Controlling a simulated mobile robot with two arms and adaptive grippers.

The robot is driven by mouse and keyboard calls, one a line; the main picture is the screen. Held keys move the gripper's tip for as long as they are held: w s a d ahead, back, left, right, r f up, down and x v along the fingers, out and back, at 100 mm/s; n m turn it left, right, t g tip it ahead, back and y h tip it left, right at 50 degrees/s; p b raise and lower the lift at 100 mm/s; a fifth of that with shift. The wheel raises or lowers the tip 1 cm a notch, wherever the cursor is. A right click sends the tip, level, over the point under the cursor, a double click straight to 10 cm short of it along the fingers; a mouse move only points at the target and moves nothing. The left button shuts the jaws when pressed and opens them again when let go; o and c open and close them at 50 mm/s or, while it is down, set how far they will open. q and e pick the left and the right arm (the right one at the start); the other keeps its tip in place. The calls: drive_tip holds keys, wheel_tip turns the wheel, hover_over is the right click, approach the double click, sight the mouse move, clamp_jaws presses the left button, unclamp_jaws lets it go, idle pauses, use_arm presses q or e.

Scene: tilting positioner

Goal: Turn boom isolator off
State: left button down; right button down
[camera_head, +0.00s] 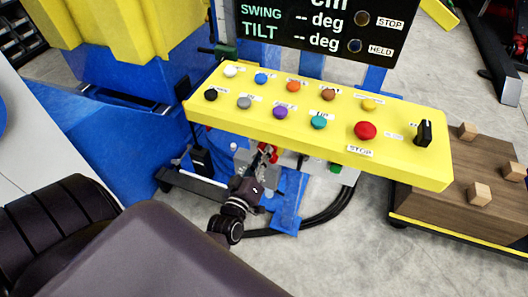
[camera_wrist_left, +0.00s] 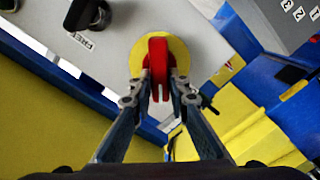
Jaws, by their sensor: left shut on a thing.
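The isolator is a red handle (camera_wrist_left: 158,52) on a round yellow plate (camera_wrist_left: 182,48), mounted on a pale grey panel (camera_wrist_left: 135,25) in the left wrist view. Its handle points along the view's vertical. My left gripper (camera_wrist_left: 160,88) has one finger on each side of the red handle and is shut on it. In the head view my left gripper (camera_head: 263,158) is below the yellow button console, with a bit of red showing at its tips. The gripper hides most of the isolator there. My right gripper is not in view.
The yellow console (camera_head: 300,132) with several coloured buttons overhangs the left gripper. A black knob (camera_wrist_left: 88,14) labelled FREE sits beside the isolator on the panel. A grey box (camera_wrist_left: 285,20) marked with numbers is at upper right. A wooden cart (camera_head: 455,205) stands at right.

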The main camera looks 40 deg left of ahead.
use_arm(q)
drive_tip(key=n, duration=0.6)
drive_tip(key=f+n+b, duration=0.1)
drive_tip(key=n, duration=0.2)
drive_tip(key=shift+s+a, duration=0.1)
drive_tip(key=shift+a, duration=0.05)
drive_tip(key=shift+n, duration=0.3)
idle(0.3)
drive_tip(key=c, duration=1.8)
unclamp_jaws()
drive_tip(key=shift+c, duration=0.2)
drive_tip(key=v, duration=1.2)
